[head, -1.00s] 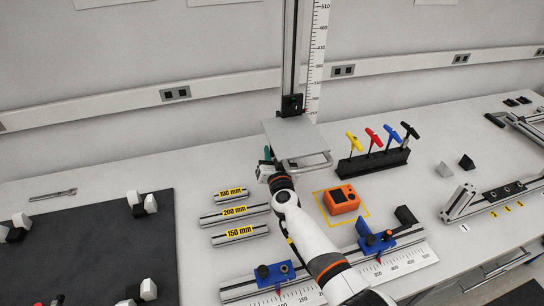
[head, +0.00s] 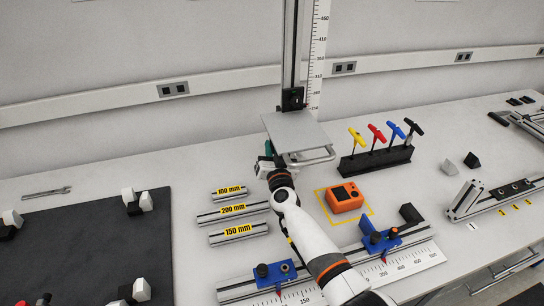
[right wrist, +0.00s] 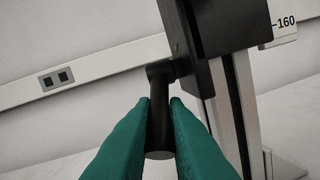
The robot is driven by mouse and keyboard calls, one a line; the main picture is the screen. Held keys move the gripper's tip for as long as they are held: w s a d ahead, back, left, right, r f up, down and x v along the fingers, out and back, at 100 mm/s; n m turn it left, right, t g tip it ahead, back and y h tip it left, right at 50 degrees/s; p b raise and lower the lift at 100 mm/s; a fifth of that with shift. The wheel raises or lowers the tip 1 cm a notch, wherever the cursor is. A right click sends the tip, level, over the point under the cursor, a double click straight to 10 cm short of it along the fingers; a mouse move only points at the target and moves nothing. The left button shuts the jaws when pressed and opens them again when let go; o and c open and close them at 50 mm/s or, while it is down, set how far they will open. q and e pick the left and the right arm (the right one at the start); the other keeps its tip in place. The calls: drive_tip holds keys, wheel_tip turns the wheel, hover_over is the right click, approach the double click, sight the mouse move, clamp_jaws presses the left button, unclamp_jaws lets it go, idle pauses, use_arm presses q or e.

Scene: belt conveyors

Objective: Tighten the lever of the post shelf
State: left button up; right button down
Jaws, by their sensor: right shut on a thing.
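The post shelf is a grey plate (head: 300,128) with a black clamp block (head: 292,99) on an upright metal post (head: 296,50). In the right wrist view, a black lever (right wrist: 160,125) hangs almost straight down from a pivot at the side of the black block (right wrist: 215,25). My right gripper (right wrist: 161,105) has its teal fingers on both sides of the lever and is shut on it. In the head view the right gripper (head: 268,150) is beside the plate's left edge, and the lever is hidden there. My left gripper is not in view.
A ruler scale (head: 318,50) stands beside the post. A rack (head: 375,160) of coloured hex keys is right of the shelf. An orange device (head: 344,197), labelled bars (head: 233,211) and a rail with blue stops (head: 382,239) lie near my right arm.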

sight(273, 152)
drive_tip(key=shift+f+b, duration=0.3)
drive_tip(key=shift+b, duration=0.05)
drive_tip(key=shift+r, duration=0.15)
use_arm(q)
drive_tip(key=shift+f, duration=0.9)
use_arm(e)
drive_tip(key=c, duration=1.7)
unclamp_jaws()
drive_tip(key=shift+c, duration=0.2)
